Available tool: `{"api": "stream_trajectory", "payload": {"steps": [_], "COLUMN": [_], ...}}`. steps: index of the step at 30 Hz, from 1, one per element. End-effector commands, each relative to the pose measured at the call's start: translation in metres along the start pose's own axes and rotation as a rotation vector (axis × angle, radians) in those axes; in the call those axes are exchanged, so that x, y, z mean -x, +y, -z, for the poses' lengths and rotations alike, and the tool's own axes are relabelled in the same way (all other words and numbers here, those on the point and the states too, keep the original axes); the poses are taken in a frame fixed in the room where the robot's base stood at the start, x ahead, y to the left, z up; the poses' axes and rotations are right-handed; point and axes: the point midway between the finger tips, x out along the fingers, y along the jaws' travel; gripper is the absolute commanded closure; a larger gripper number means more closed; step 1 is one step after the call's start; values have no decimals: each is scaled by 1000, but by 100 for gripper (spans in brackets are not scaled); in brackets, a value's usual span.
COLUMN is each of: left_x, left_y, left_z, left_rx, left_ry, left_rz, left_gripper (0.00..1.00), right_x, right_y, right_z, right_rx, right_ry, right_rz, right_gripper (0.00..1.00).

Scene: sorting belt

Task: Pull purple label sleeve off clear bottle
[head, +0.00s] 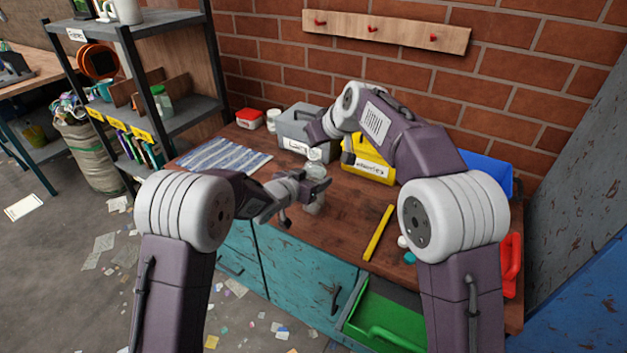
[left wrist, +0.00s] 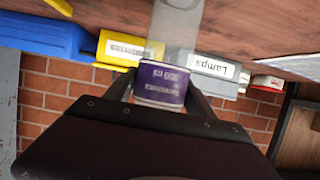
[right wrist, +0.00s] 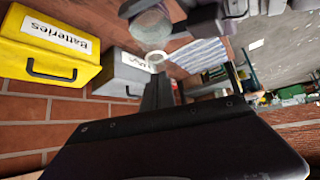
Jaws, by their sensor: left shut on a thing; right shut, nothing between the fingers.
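The clear bottle (head: 315,205) stands on the wooden bench, partly hidden by my left gripper (head: 318,187). In the left wrist view, which is upside down, its clear body (left wrist: 176,32) runs from the bench to the purple label sleeve (left wrist: 162,84). My left gripper is shut on the sleeve, with a finger on each side. I cannot tell how much of the bottle is inside the sleeve. My right gripper (right wrist: 158,88) is shut and empty, apart from the bottle, whose round clear end (right wrist: 150,30) shows in the right wrist view.
A grey bin marked Lamps (head: 296,126) and a yellow Batteries bin (head: 368,168) stand behind. A blue bin (head: 488,170) is at the right. A striped cloth (head: 222,154) lies left. A yellow bar (head: 379,233) lies right of the bottle. A green drawer (head: 385,318) is open in front.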

Motion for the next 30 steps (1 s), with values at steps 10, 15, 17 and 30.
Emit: {"api": "stream_trajectory", "payload": {"steps": [10, 15, 17, 30], "left_x": [-1, -1, -1, 1], "left_y": [0, 0, 0, 0], "left_z": [-2, -2, -2, 3], "left_rx": [-1, 0, 0, 0], "left_ry": [0, -1, -1, -1], "left_rz": [-1, -1, 0, -1], "left_gripper": [63, 63, 63, 63], "right_x": [-7, -2, -1, 2], "right_y": [-1, -1, -1, -1], "right_z": [-11, -7, -5, -2], "right_rx": [-2, -3, -3, -3], "right_ry": [-34, -34, -33, -28], "right_rz": [8, 8, 8, 7], "right_gripper": [100, 100, 100, 100]}}
